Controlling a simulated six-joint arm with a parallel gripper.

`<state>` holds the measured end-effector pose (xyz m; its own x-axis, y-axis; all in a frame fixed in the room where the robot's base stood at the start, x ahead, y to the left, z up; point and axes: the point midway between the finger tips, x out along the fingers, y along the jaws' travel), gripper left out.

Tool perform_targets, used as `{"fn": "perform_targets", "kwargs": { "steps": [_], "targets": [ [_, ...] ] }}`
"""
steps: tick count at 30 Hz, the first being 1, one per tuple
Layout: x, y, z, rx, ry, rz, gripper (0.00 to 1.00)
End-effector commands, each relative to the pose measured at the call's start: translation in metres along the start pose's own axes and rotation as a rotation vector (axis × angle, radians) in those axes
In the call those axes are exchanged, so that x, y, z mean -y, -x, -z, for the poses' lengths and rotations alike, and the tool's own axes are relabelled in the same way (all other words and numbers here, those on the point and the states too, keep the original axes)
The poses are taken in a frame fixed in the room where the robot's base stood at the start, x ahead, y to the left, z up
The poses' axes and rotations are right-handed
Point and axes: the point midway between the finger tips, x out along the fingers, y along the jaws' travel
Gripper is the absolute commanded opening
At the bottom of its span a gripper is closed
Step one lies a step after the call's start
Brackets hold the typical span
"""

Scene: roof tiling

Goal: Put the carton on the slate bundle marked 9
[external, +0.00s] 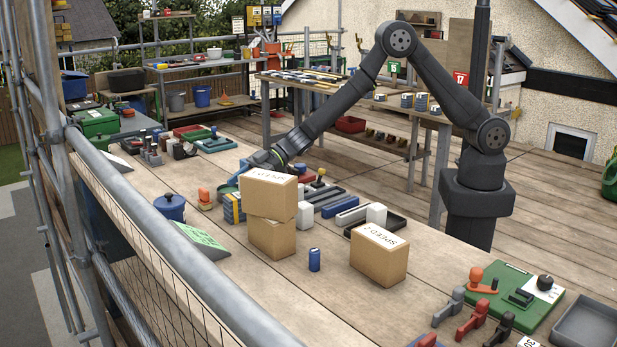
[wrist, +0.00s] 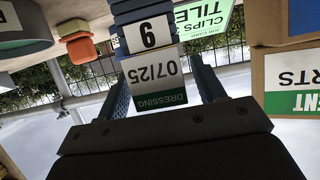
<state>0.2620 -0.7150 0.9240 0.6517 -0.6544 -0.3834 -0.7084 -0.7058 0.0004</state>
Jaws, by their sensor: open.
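A white carton (wrist: 155,70) with a green band, reading "07/25" and "DRESSING", is in the wrist view. It adjoins the dark blue slate bundle marked 9 (wrist: 147,33); I cannot tell whether its full weight rests there. My gripper (wrist: 162,88) is open, with one finger on either side of the carton and a visible gap at the right finger. In the external view, my gripper (external: 262,160) is low over the bench, its tips largely hidden behind stacked brown boxes. A blue slate bundle (external: 233,207) shows just left of those boxes.
The stacked brown boxes (external: 272,237) stand close beside my gripper, and also show in the wrist view (wrist: 290,75). Another brown box (external: 379,255) stands to the right.

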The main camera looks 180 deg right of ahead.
Motion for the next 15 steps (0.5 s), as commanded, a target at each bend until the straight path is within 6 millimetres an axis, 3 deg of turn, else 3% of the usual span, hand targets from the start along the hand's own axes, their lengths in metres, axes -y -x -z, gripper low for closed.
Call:
{"fn": "perform_targets", "kwargs": {
  "steps": [9, 15],
  "targets": [
    [-0.001, 0.066, 0.001, -0.001, 0.000, -0.002, 0.63],
    [-0.001, 0.097, 0.000, -0.001, -0.001, -0.001, 0.63]
  ]
}}
